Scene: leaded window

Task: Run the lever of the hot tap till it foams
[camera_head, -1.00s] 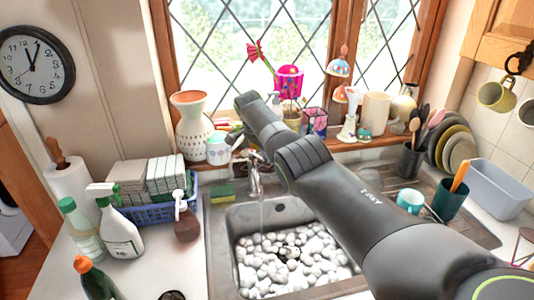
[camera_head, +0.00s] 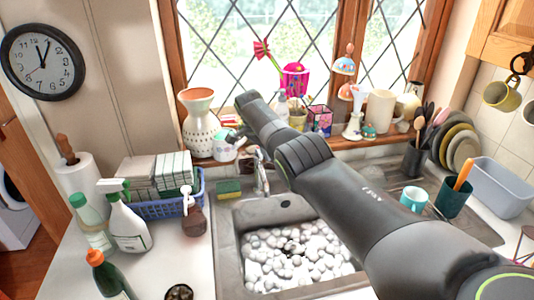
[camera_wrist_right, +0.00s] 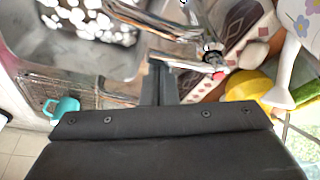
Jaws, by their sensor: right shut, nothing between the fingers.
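The chrome tap (camera_head: 262,172) stands at the back edge of the sink (camera_head: 228,255). White foam (camera_head: 295,255) covers much of the basin. In the head view my right arm reaches over the sink, and the gripper (camera_head: 240,136) is small and partly hidden beside the tap top. My left gripper is out of view.
The windowsill behind holds a patterned vase (camera_head: 200,125), a white pot (camera_head: 223,148) and several ornaments. A sponge (camera_head: 228,188), blue basket (camera_head: 165,208) and soap bottle (camera_head: 193,220) stand left of the sink. A teal mug (camera_head: 413,199) stands on the right drainer.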

